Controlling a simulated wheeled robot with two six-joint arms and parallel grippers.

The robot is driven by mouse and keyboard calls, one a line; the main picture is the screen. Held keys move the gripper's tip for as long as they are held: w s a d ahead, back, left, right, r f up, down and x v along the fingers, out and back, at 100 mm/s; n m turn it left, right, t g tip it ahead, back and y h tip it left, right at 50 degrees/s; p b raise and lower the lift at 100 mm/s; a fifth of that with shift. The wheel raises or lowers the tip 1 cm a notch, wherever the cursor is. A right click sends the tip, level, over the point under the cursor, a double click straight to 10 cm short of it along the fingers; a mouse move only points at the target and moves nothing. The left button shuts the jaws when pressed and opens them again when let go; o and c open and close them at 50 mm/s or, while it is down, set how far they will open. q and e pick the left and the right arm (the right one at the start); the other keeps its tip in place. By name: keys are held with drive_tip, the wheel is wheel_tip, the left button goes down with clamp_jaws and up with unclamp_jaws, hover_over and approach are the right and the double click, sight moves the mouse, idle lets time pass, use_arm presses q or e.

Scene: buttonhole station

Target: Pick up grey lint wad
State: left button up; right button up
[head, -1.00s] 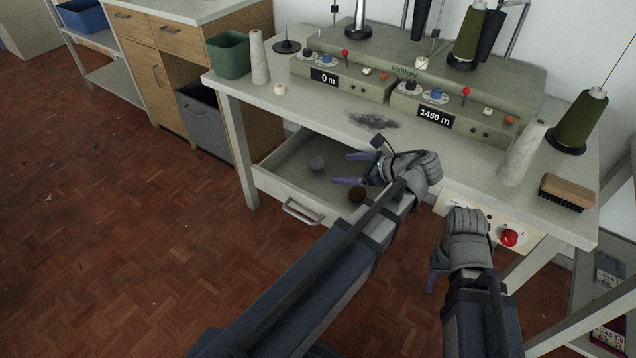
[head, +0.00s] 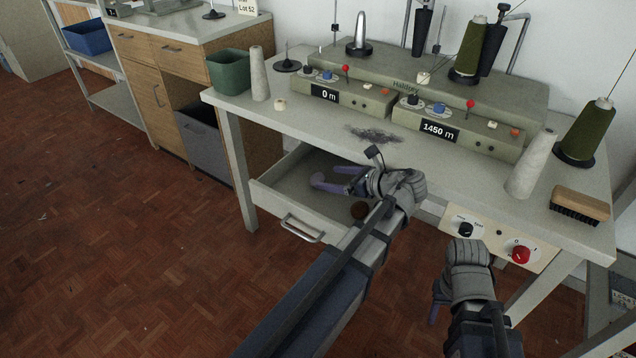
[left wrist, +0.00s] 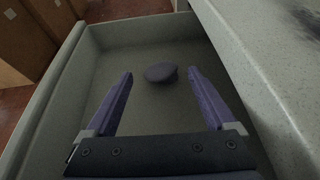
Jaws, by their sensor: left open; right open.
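The grey lint wad (left wrist: 160,73) is a small rounded grey-purple lump on the floor of the open drawer (left wrist: 135,32). In the left wrist view it lies between the tips of my left gripper (left wrist: 160,74), apart from both fingers. In the head view the wad (head: 317,179) shows at the tips of my left gripper (head: 326,178), which reaches into the drawer (head: 270,184). The left gripper is open and empty. My right gripper (head: 438,300) is open, low in front of the table, partly hidden by its own wrist.
The table edge overhangs the drawer at the right. A dark fuzzy patch (head: 374,134), a green bin (head: 229,71), white cones and a brush (head: 580,205) are on the table (head: 320,119).

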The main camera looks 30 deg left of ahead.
sight(321, 178)
use_arm(q)
drive_tip(key=b+x, duration=0.1)
drive_tip(key=x, duration=0.3)
drive_tip(key=shift+d+f+b, duration=0.25)
drive_tip(key=shift+f+b, duration=0.15)
drive_tip(key=shift+w+a, duration=0.15)
drive_tip(key=shift+a, duration=0.25)
drive_tip(key=shift+c, duration=0.2)
clamp_jaws()
